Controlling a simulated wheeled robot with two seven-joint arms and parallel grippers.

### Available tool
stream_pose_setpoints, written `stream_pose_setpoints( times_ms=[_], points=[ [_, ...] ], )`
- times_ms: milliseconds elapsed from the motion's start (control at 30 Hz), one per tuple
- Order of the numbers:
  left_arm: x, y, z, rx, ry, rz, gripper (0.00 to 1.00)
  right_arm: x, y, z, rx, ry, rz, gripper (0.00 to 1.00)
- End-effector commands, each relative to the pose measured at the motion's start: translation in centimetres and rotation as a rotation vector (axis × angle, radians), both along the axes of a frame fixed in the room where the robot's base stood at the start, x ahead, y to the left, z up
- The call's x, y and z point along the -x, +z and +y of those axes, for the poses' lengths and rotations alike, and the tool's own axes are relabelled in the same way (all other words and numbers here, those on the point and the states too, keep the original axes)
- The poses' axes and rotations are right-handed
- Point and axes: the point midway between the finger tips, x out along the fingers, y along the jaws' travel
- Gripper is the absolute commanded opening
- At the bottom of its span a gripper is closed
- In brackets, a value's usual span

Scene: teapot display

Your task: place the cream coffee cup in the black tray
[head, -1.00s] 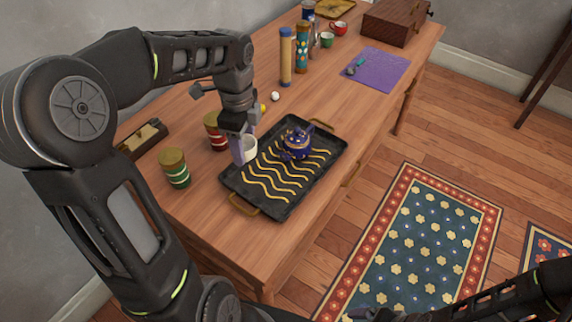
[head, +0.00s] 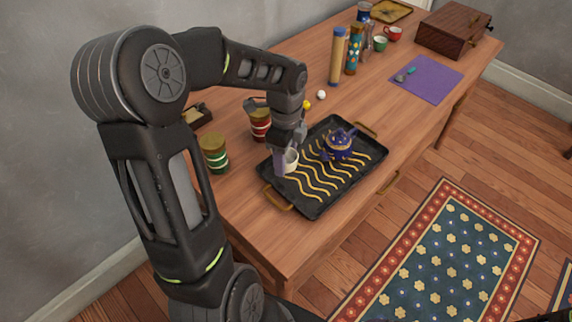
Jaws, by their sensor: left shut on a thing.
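The cream coffee cup (head: 291,161) is in my left gripper (head: 284,157), which is shut on it. The cup appears upright, at the back-left part of the black tray (head: 312,211). I cannot tell whether it touches the tray floor or is just above it. The tray has wavy yellow lines and a brass handle at each end. A dark blue teapot (head: 340,144) stands in it, to the right of the cup. Fingers partly hide the cup. My right gripper is out of view.
A green-banded canister (head: 215,153) and a red-banded canister (head: 260,124) stand left of the tray. The wooden table (head: 232,205) is bare in front-left.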

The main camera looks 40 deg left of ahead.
Motion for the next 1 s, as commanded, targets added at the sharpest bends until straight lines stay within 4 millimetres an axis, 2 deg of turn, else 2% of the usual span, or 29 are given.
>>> stream_pose_setpoints(
  times_ms=[233, 633, 667, 767, 1000],
  points=[
    [0.1, -3.2, 0.0, 0.002, 0.001, 0.003, 0.12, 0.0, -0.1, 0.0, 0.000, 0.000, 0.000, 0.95],
    [0.1, -3.8, 0.0, 0.000, 0.000, 0.001, 0.12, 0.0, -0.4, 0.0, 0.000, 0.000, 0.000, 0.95],
    [0.1, -3.8, 0.0, 0.000, 0.000, 0.001, 0.54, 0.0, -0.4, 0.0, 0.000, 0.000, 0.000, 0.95],
    [0.1, -3.7, 0.0, 0.000, 0.000, 0.001, 0.62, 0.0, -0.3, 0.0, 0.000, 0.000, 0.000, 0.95],
    [0.1, -3.6, 0.0, 0.001, 0.000, 0.001, 0.62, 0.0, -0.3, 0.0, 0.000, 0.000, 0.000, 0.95]
  ],
)
